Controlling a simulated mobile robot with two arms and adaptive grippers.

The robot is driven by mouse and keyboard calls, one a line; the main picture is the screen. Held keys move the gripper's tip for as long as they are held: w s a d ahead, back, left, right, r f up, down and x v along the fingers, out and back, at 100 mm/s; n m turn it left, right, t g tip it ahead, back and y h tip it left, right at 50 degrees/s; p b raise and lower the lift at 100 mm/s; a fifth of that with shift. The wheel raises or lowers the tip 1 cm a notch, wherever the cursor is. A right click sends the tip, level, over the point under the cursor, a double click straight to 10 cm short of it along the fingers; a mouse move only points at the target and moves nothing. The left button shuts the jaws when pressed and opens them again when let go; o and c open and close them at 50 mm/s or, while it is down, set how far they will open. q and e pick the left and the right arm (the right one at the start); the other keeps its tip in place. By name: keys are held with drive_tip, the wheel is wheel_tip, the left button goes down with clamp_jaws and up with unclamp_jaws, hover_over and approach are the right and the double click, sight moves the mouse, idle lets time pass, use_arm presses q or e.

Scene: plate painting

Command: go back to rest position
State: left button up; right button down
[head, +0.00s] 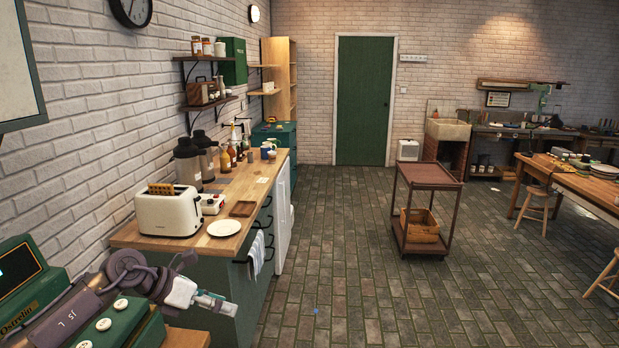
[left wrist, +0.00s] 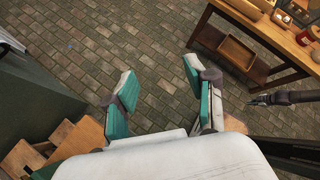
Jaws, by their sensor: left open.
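My left arm comes in at the lower left of the head view. Its gripper (head: 216,303) points to the right in front of the green counter's near end. In the left wrist view the left gripper (left wrist: 158,88) shows two teal-padded fingers spread wide, with only brick floor seen between them. It holds nothing. A dark jointed part (left wrist: 283,98) at the right edge of the left wrist view looks like my right arm's end; its jaws are too small to tell. The right gripper does not show in the head view.
The counter (head: 262,193) holds a toaster (head: 168,214), a white plate (head: 224,228), a brown board (head: 242,209) and bottles. A green machine (head: 22,268) stands at the lower left. A trolley (head: 430,176) stands mid-room. A wooden table (head: 575,183) is right. Brick floor (head: 340,260) between is clear.

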use_arm(q)
drive_tip(key=s+d+r+n+t+h, duration=0.4)
drive_tip(key=d+r+n+t+h, duration=0.15)
drive_tip(key=d+n+t, duration=0.6)
drive_tip(key=s+a+f+n+y, duration=0.3)
drive_tip(key=a+f+n+y, duration=0.35)
drive_tip(key=n, duration=0.55)
drive_tip(key=s+a+f+n+y, duration=0.45)
drive_tip(key=n+y, duration=0.35)
drive_tip(key=n, duration=0.3)
drive_tip(key=s+a+f+n+g, duration=0.1)
drive_tip(key=s+f+n+g, duration=0.45)
drive_tip(key=s, duration=0.75)
drive_tip(key=s+a+f+n+g, duration=0.1)
drive_tip(key=s+f+n+g, duration=0.1)
drive_tip(key=s+f+g, duration=0.8)
wheel_tip(320, 180, down, 25)
drive_tip(key=s+t+b, duration=0.2)
drive_tip(key=s+b, duration=0.1)
drive_tip(key=s+a+f+g+b, duration=0.1)
drive_tip(key=s+a+f+b, duration=0.2)
drive_tip(key=s+f, duration=1.4)
wheel_tip(320, 180, down, 4)
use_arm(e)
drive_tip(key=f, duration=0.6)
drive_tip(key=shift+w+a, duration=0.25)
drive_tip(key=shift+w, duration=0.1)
use_arm(q)
drive_tip(key=shift+a, duration=0.1)
